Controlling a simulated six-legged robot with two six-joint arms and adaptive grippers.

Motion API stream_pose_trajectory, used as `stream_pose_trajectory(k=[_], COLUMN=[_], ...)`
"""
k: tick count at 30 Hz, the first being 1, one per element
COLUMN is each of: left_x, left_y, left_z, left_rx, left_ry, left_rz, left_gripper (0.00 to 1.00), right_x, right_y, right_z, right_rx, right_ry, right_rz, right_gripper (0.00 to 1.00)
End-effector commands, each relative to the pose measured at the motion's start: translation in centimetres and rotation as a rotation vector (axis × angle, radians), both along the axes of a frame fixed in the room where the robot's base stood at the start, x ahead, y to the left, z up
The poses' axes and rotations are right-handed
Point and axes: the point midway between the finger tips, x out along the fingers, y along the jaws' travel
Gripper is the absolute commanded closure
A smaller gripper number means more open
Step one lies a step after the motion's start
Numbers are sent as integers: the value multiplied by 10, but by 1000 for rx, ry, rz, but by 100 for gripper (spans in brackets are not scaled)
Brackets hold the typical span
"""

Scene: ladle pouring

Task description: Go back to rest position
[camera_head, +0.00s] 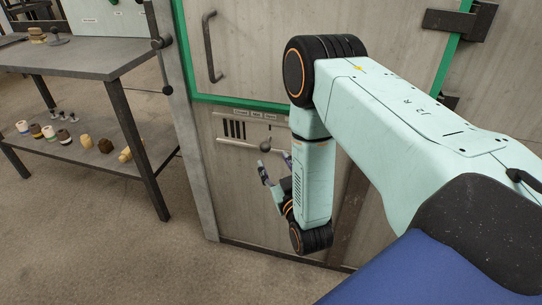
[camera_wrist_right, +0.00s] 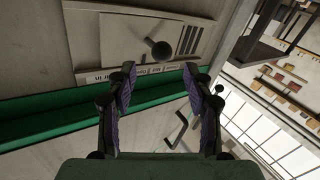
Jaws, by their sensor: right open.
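My right gripper (camera_head: 274,163) hangs at the end of my pale green right arm, in front of the grey cabinet (camera_head: 284,115). In the right wrist view the gripper (camera_wrist_right: 158,76) has its two purple-padded fingers spread apart with nothing between them. A dark round knob (camera_wrist_right: 161,51) on a light panel shows beyond the fingers. The knob (camera_head: 266,145) also shows just above the gripper in the head view. I cannot tell exactly how far the fingers are from it. My left gripper is not in view.
A green strip (camera_head: 222,102) runs across the cabinet, below a dark handle (camera_head: 211,47). A metal table (camera_head: 90,57) stands at the left, with several small objects on its lower shelf (camera_head: 78,148). The floor (camera_head: 90,240) in front is clear.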

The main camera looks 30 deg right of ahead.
Motion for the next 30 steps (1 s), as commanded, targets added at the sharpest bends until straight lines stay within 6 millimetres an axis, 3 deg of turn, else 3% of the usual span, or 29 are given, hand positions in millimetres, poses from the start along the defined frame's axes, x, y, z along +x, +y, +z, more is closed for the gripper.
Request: stream_pose_trajectory(k=[6, 23, 26, 30], left_x=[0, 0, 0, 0], left_y=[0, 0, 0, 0], left_z=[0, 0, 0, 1], left_rx=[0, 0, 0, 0], left_ry=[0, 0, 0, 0], left_rz=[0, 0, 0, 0], left_gripper=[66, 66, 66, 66], right_x=[-13, -13, -16, -48], right_y=[4, 4, 6, 21], right_z=[0, -4, -26, -81], right_rx=[0, 16, 66, 188], right_ry=[1, 17, 107, 378], right_rz=[0, 1, 3, 12], right_gripper=[48, 48, 48, 48])
